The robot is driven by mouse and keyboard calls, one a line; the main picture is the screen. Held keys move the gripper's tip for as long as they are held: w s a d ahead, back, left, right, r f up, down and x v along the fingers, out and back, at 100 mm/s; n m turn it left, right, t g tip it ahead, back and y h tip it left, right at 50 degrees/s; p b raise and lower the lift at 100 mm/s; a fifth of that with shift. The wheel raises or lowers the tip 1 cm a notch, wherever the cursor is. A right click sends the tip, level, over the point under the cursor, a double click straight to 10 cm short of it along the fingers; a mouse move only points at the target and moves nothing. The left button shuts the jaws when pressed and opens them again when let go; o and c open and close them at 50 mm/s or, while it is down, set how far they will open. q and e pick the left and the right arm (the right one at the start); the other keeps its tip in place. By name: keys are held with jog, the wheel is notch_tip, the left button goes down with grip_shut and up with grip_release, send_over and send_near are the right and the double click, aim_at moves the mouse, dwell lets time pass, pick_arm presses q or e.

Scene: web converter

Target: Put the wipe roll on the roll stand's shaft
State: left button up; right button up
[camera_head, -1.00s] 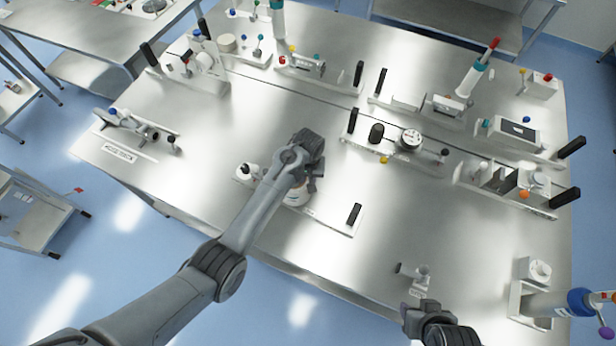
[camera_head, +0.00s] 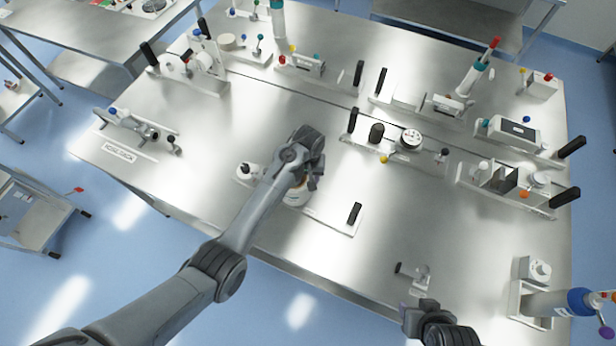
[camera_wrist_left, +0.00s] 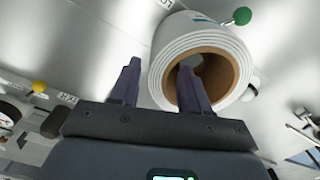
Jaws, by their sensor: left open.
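The wipe roll (camera_wrist_left: 222,40), thick and white with a brown cardboard core, fills the upper middle of the left wrist view. My left gripper (camera_wrist_left: 158,68) is open and astride the roll's wall: one finger reaches into the core opening, the other is outside on the left. In the head view the left gripper (camera_head: 312,182) hides most of the roll (camera_head: 297,196), which is near the table's front edge. My right gripper (camera_head: 412,312) is low in the head view, and its fingers are mostly hidden. I cannot tell which fixture is the roll stand.
A green knob (camera_wrist_left: 241,16) is close to the roll's far rim. A plate with a black handle (camera_head: 355,213) lies right of the roll. Fixtures with white discs (camera_head: 172,68) and dials (camera_head: 411,138) stand along the back. The table's left-middle (camera_head: 225,125) is clear.

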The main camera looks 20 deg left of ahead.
pick_arm(q)
notch_tip(320, 180, up, 11)
jog(key=b, duration=0.1)
jog(key=s+a+f+m+t, duration=0.1)
jog(key=s+a+f, duration=0.25)
jog(key=s, duration=0.45)
jog(key=s+a+f+t, duration=0.1)
jog(key=s+a+f, duration=0.2)
jog(key=s+f, duration=0.3)
jog(key=s+a+r+m, duration=0.1)
jog(key=s+r, duration=0.2)
jog(key=s, duration=0.5)
jog(key=s+a+r+m+t, duration=0.1)
jog(key=s+a+r+m, duration=0.1)
jog(key=s, duration=0.6)
jog(key=shift+s+r+t, duration=0.3)
jog(key=shift+s+r, duration=0.1)
jog(key=shift+r, duration=0.25)
notch_tip(320, 180, up, 4)
jog(key=p, duration=0.4)
jog(key=shift+r, duration=0.1)
